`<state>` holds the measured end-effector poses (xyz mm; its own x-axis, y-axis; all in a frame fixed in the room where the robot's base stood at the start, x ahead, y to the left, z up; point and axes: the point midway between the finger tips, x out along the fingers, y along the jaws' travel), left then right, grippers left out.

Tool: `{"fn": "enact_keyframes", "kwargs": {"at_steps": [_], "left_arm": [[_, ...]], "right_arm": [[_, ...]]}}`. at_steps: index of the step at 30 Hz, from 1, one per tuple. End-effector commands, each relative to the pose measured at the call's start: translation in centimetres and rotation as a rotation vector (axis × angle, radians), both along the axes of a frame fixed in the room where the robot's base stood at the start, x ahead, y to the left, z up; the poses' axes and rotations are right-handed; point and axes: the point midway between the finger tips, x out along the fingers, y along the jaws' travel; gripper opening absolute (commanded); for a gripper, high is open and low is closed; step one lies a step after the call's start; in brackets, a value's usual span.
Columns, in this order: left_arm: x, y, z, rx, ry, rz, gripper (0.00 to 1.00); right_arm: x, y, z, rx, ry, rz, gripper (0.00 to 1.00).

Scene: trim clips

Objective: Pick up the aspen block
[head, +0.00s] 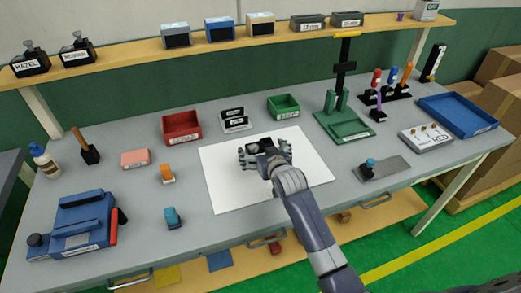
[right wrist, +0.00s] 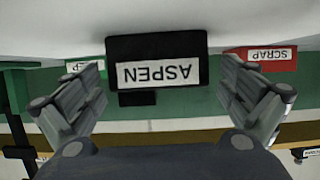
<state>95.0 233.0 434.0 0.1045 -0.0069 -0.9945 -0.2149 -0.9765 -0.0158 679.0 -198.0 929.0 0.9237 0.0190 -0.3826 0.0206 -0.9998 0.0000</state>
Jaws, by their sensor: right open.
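The aspen block is black with a white ASPEN label. It shows upside down in the right wrist view (right wrist: 156,46), just ahead of and between my fingertips. My right gripper (right wrist: 163,82) is open, with a finger to each side of the block and a visible gap. In the head view my right gripper (head: 264,150) is over the white sheet (head: 226,187); it hides most of the dark block between its fingers. My left gripper is not in view.
Behind the sheet stand a red SCRAP bin (head: 182,127), a rack with black labelled pieces (head: 234,120) and a green bin (head: 284,107). A green stand (head: 342,122) is to the right. The sheet's front part is clear.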

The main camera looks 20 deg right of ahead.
Motion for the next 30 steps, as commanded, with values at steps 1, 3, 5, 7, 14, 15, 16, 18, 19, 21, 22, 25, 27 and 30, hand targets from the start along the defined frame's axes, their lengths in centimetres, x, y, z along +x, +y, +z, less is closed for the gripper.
{"fn": "enact_keyframes", "kwargs": {"at_steps": [1, 3, 5, 7, 14, 15, 16, 18, 19, 21, 22, 25, 27, 30], "left_arm": [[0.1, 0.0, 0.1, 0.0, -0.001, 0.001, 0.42], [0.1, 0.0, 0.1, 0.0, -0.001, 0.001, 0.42], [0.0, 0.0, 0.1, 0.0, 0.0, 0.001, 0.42], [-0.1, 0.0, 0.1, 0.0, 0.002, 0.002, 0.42], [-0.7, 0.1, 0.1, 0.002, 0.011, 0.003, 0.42], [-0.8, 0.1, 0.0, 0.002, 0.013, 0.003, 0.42], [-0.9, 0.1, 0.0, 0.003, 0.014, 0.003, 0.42], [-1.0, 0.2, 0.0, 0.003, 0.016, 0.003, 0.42], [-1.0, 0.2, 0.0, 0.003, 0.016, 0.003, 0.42], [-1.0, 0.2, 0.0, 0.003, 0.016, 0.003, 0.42], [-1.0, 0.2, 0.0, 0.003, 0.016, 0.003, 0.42], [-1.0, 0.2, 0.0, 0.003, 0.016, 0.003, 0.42], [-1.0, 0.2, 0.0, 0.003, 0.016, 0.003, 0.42], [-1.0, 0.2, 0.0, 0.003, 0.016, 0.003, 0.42]], "right_arm": [[0.6, 0.0, -0.1, 0.0, 0.0, -0.001, 0.98], [1.0, 0.0, -0.4, 0.0, 0.001, -0.001, 0.98], [1.3, 0.0, -0.5, 0.0, 0.0, -0.001, 0.98], [1.5, 0.0, -0.6, 0.0, -0.001, -0.001, 0.98], [1.5, 0.0, -0.6, 0.0, -0.001, -0.001, 0.98], [1.5, 0.0, -0.7, 0.0, -0.001, 0.0, 0.89], [1.5, 0.0, -0.7, 0.0, -0.001, 0.0, 0.82], [1.5, 0.0, -0.7, 0.0, 0.0, -0.001, 0.67], [1.5, 0.0, -0.6, 0.0, 0.0, -0.001, 0.6], [1.5, 0.0, -0.7, 0.0, 0.0, 0.0, 0.47], [1.5, 0.0, -0.7, 0.0, 0.0, 0.0, 0.47], [1.5, 0.0, -0.6, 0.0, -0.001, 0.0, 0.47], [1.5, 0.0, -0.6, 0.0, -0.001, 0.0, 0.47], [1.5, 0.0, -0.6, 0.0, -0.001, 0.0, 0.47]]}}
